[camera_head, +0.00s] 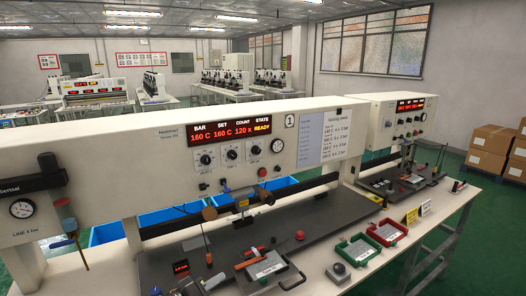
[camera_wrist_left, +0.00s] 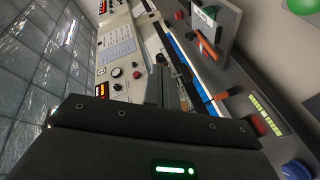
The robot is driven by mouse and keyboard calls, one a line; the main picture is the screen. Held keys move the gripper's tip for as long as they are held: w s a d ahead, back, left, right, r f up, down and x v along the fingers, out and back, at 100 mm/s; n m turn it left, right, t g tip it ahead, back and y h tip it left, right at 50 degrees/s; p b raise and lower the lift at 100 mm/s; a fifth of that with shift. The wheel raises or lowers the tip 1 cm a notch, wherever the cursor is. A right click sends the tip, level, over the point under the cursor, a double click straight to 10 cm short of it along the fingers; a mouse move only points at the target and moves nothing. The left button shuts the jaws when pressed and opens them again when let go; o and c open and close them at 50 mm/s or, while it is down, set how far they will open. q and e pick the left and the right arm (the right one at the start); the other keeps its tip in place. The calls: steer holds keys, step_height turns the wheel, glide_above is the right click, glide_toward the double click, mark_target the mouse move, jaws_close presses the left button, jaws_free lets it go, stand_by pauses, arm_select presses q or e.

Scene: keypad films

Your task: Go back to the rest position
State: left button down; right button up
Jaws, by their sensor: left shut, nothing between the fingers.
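My left gripper (camera_wrist_left: 168,90) shows in the left wrist view as a dark body with a green light, its fingers pointing up the picture. It is shut and empty, apart from the tools on the bench. I cannot make it out clearly in the head view. The sealing machine (camera_head: 170,150) with its lit red display stands across the middle of the head view. The same panel (camera_wrist_left: 118,55) shows tilted in the left wrist view. My right gripper is in neither view.
The dark work plate (camera_head: 335,210) carries several tools and a tray. A green tray (camera_head: 340,249) and a red tray (camera_head: 405,228) lie on the white bench (camera_head: 440,225). A second machine (camera_head: 365,110) stands behind, and cardboard boxes (camera_head: 490,148) are at the right.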

arm_select(q)
steer(key=s+a+f+m+g+y, duration=0.2)
steer(key=s+a+f+g+y, duration=0.3)
steer(key=s, duration=0.6)
steer(key=s+a+f+m+g+y, duration=0.1)
steer(key=s+a+f+m+y, duration=0.15)
steer(key=s+f, duration=0.65)
steer(key=s+a+f+m+g+y, duration=0.1)
steer(key=s+a+f+g+y, duration=0.25)
steer(key=s, duration=0.95)
step_height(320, 180, down, 28)
steer(key=r+h+b, duration=0.1)
steer(key=b, duration=0.2)
steer(key=s+a+f+g+b, duration=0.2)
steer(key=s+a+f, duration=0.1)
steer(key=s+f, duration=1.4)
step_height(320, 180, down, 3)
steer(key=shift+s+a+r+m+b, duration=0.1)
steer(key=shift+s+a+m+b, duration=0.15)
steer(key=shift+a+m+b, duration=0.15)
